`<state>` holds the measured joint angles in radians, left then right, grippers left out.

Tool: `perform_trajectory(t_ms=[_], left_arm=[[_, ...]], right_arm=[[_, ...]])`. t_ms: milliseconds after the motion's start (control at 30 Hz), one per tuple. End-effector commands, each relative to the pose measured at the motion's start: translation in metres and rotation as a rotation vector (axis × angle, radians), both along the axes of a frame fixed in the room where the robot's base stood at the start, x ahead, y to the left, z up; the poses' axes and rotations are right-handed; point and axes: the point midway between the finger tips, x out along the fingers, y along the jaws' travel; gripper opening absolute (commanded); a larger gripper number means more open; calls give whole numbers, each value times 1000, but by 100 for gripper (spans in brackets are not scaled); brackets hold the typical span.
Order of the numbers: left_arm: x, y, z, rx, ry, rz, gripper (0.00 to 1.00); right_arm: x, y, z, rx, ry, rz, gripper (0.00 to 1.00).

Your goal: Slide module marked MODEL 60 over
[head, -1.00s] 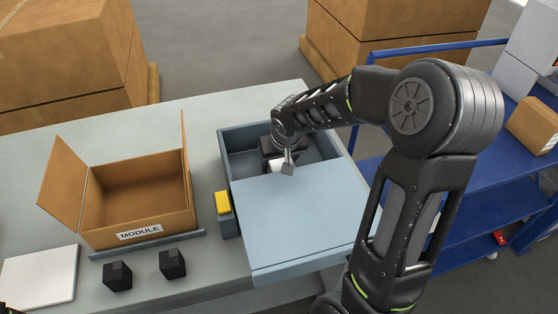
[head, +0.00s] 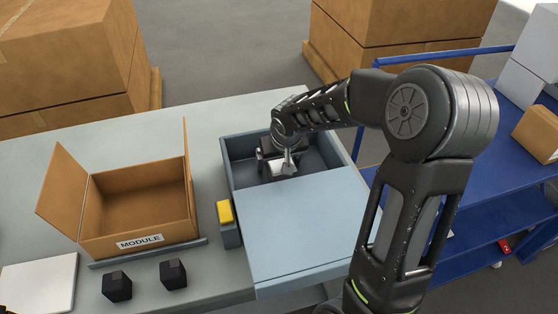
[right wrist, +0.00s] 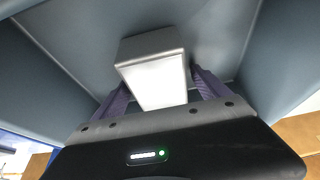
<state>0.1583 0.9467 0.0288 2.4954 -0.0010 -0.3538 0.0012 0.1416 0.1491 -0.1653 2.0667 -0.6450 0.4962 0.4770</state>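A pale block with a bright white top (right wrist: 155,75) sits inside the grey-blue tray (head: 228,168), and its white part shows under my right gripper in the head view (head: 283,168). No MODEL 60 marking is readable on it. My right gripper (head: 279,164) reaches down into the uncovered far part of the tray. In the right wrist view its two purple fingers (right wrist: 162,92) stand apart on either side of the block's near end; firm contact is not visible. My left gripper is not clearly in view.
An open cardboard box labelled MODULE (head: 140,241) stands at left. Two small black blocks (head: 117,286) (head: 173,274) sit before it. A flat light-blue panel (head: 305,225) covers the tray's near part. A yellow-topped piece (head: 225,212) adjoins its left side. A blue cart (head: 490,215) stands right.

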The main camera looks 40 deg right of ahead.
Motion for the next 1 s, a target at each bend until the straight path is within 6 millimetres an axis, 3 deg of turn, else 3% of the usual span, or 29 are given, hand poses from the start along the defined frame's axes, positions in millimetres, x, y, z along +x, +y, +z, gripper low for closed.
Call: perform_trajectory(t_ms=[367, 800, 1000], left_arm=[[0, 0, -1, 0, 0, 0, 36], [0, 0, -6, 0, -1, 0, 36], [0, 0, -7, 0, -1, 0, 36]], right_arm=[[-2, 0, 5, 0, -1, 0, 87], [-23, 8, 61, 0, -3, 0, 87], [-28, 10, 72, 0, 0, 0, 87]])
